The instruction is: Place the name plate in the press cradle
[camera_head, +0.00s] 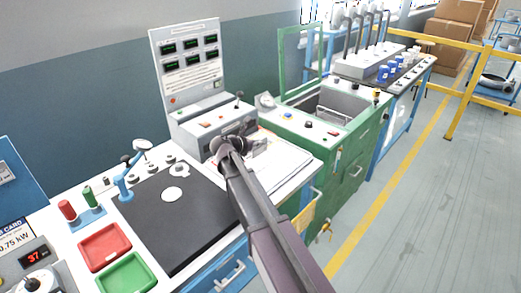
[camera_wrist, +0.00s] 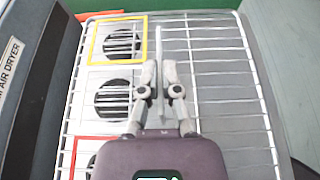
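In the wrist view my gripper (camera_wrist: 160,72) has its two fingers close together on a thin pale plate (camera_wrist: 161,45), seen nearly edge-on. It is likely the name plate; its face and any lettering cannot be read. The plate stands upright between the fingers, above a white wire rack (camera_wrist: 215,68). In the head view my gripper (camera_head: 252,146) is small, over the rack area beside the grey dryer box (camera_head: 205,128), and largely blocked by my arm. I cannot pick out the press cradle with certainty in either view.
Under the wires lie dark round openings, one in a yellow frame (camera_wrist: 118,40), one partly in a red frame (camera_wrist: 78,152). The bench at left has a black mat (camera_head: 180,225), a red tray (camera_head: 103,246) and a green tray (camera_head: 128,275). A green sink unit (camera_head: 325,135) stands beyond.

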